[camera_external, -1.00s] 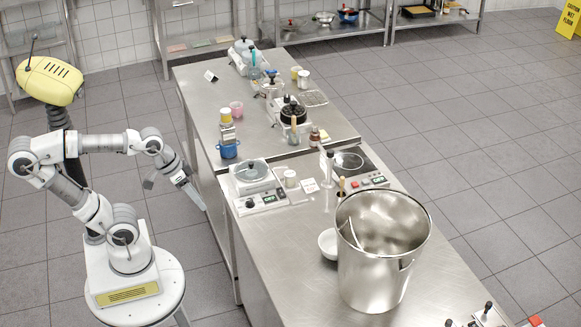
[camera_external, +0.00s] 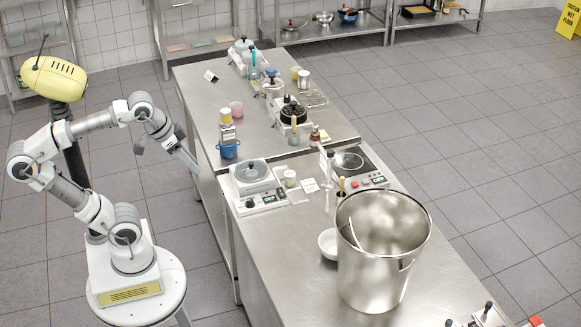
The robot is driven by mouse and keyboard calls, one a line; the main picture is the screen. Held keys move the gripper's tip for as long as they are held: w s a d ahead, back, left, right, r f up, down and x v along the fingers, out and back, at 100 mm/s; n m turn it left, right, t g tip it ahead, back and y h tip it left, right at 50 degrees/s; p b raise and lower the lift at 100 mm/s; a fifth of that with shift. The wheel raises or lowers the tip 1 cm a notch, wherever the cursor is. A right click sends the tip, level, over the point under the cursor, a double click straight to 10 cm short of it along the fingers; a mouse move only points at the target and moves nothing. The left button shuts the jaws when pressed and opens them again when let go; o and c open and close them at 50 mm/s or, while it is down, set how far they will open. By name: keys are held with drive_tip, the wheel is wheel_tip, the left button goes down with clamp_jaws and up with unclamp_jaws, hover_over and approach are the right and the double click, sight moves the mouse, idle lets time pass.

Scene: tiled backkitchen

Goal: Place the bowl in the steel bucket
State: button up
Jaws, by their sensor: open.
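A white bowl (camera_external: 327,243) sits on the steel counter, just left of the steel bucket and partly hidden behind it. The large steel bucket (camera_external: 372,280) stands upright on the counter, its top open. A thin light-coloured utensil shows inside the bucket. My gripper (camera_external: 193,166) is open and empty. It is in the air beside the left edge of the counter, well away from the bowl and the bucket.
Bare steel counter (camera_external: 290,285) lies in front of the bowl. Levers (camera_external: 487,310) stand at the near right.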

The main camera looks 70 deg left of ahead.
wheel_tip(320, 180, up, 8)
drive_tip(key=w+d+r+n+g+h+p, duration=0.1)
drive_tip(key=w+d+r+n+p, duration=0.15)
drive_tip(key=w+n, duration=0.65)
drive_tip(key=n+g+p, duration=0.2)
drive_tip(key=n+p, duration=0.1)
drive_tip(key=n, duration=0.4)
hover_over(320, 242)
drive_tip(key=s, duration=0.2)
drive_tip(key=s+a+f+x, duration=0.1)
drive_tip(key=s+x, duration=0.2)
drive_tip(key=x, duration=0.9)
drive_tip(key=s+a+x, duration=0.1)
drive_tip(key=s+x, duration=0.1)
drive_tip(key=x, duration=0.9)
drive_tip(key=s+a+f+x, duration=0.1)
drive_tip(key=s+x, duration=0.2)
drive_tip(key=x, duration=0.9)
drive_tip(key=shift+p+x, duration=0.5)
drive_tip(key=shift+x, duration=2.6)
drive_tip(key=shift+w+r, duration=0.1)
